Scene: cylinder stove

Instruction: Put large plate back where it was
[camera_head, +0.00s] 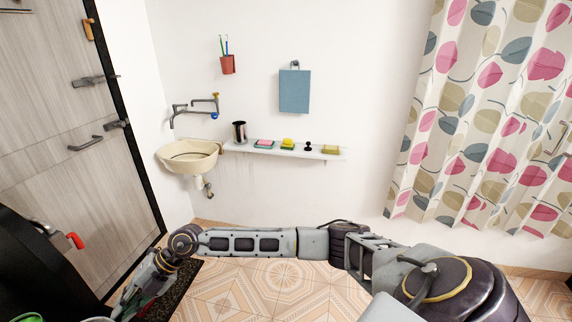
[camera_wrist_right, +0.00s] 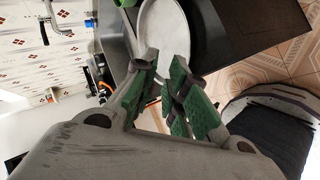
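A large pale plate (camera_wrist_right: 164,28) shows in the right wrist view at the top centre. Its near part reaches down between the fingers of my right gripper (camera_wrist_right: 163,75). My left gripper is not in view.
A green object (camera_head: 28,317) and a red-handled item (camera_head: 74,240) are at the lower left by the counter. A basin (camera_head: 188,157) and a narrow wall shelf (camera_head: 232,146) with small items are at the back. The tiled floor (camera_head: 270,285) beyond my arm looks clear.

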